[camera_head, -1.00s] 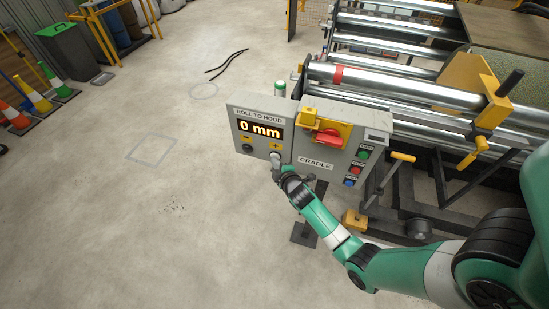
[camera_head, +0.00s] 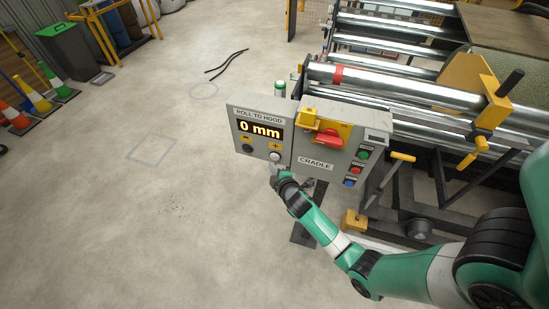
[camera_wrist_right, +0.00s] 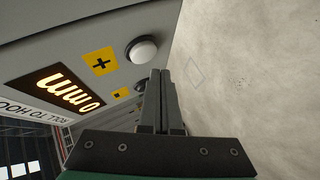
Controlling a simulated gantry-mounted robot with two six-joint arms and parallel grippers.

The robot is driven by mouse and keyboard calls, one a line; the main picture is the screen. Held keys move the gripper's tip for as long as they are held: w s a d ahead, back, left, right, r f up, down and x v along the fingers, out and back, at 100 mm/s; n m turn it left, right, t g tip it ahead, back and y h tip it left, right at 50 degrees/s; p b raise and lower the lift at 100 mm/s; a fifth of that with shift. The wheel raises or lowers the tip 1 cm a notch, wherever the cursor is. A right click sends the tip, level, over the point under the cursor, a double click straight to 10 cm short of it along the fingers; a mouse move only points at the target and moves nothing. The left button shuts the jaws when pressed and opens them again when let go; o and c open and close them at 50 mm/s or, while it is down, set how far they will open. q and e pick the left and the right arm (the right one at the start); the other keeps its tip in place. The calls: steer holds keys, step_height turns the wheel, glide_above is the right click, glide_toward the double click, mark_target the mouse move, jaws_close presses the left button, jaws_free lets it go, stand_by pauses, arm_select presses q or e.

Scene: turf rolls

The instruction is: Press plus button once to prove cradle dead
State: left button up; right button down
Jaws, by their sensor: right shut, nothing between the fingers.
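The grey control panel (camera_head: 262,109) reads ROLL TO HOOD, and its display (camera_head: 260,131) shows 0 mm. The pale plus button (camera_head: 275,156) sits below the display at the right, under a yellow plus mark. In the right wrist view the white domed plus button (camera_wrist_right: 141,49) stands out beside its plus label (camera_wrist_right: 101,62). My right gripper (camera_head: 276,171) is shut and empty, just below the plus button. In the right wrist view its closed fingertips (camera_wrist_right: 162,74) appear apart from the button. My left gripper is not in view.
The dark minus button (camera_head: 247,149) is left of plus. The adjoining CRADLE box (camera_head: 316,164) carries a red handle (camera_head: 327,138) on a yellow plate and green, red and blue buttons. The roller machine (camera_head: 400,86) stands behind at right. Open concrete floor lies to the left.

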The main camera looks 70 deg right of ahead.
steer(key=shift+s+a, duration=0.15)
steer(key=shift+a, duration=2)
